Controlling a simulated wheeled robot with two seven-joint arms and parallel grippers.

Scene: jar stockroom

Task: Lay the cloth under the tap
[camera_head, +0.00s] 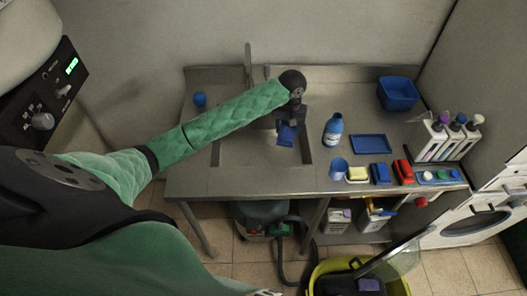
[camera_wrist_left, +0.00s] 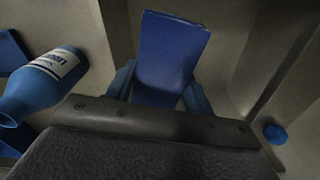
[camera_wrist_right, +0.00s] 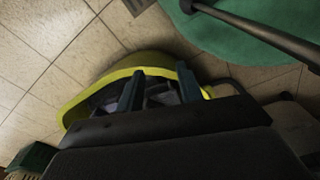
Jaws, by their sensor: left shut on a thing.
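The blue cloth (camera_head: 287,134) hangs from my left gripper (camera_head: 291,118) over the right part of the sink basin (camera_head: 240,150). In the left wrist view the folded cloth (camera_wrist_left: 172,50) stands between the two fingers of my left gripper (camera_wrist_left: 158,92), which is shut on it. The grey tap (camera_head: 248,65) stands upright at the back of the sink, left of the gripper; my left arm hides part of the basin below it. My right gripper (camera_wrist_right: 160,90) has its fingers apart with nothing seen between them, above a yellow tub (camera_wrist_right: 75,108).
Right of the sink stand a blue bottle (camera_head: 333,130), a blue cup (camera_head: 338,169), a blue tray (camera_head: 370,144), several sponges and a blue basin (camera_head: 398,93). A small blue object (camera_head: 200,100) stands at the counter's left. The yellow tub (camera_head: 398,284) is on the floor.

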